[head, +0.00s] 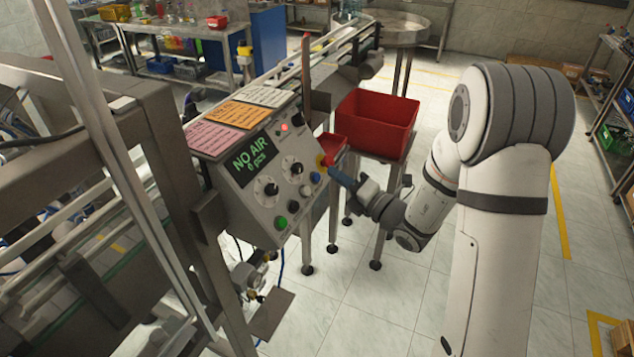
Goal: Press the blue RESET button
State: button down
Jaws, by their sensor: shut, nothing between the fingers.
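The control panel (237,193) is a grey sloped box at the left of centre in the head view. Its display (252,155) reads "NO AIR 0 pcs". A small blue button (315,177) sits near the panel's right edge; its label is too small to read. My gripper (333,172) is shut and empty. Its tip is just right of the blue button in the picture; I cannot tell whether they touch. My arm reaches in from the right.
A green button (281,222), dark knobs and a yellow-ringed control (321,160) are near the blue button. A red light (284,127) is lit. A red bin (376,122) stands behind my gripper. Frame posts rise at left.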

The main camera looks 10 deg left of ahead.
jog(key=shift+w+a+f, duration=0.25)
jog(key=shift+a+f, duration=0.2)
jog(key=shift+a, duration=0.2)
dwell(1.7)
jog(key=shift+a+f+b, duration=0.2)
jog(key=shift+a+b, duration=0.1)
jog(key=shift+w+a+f, duration=0.15)
jog(key=shift+a+f, duration=0.1)
jog(key=shift+a, duration=0.05)
dwell(0.6)
jog(key=shift+r, duration=0.1)
jog(key=shift+s+d+r, duration=0.25)
jog(key=shift+d+r, duration=0.15)
jog(key=shift+d, duration=0.25)
jog(key=d+r+p, duration=0.1)
jog(key=d, duration=0.1)
jog(key=s+d+r+p, duration=0.1)
jog(key=p, duration=0.1)
jog(key=shift+s+d+r, duration=0.2)
jog(key=shift+d+r, duration=0.2)
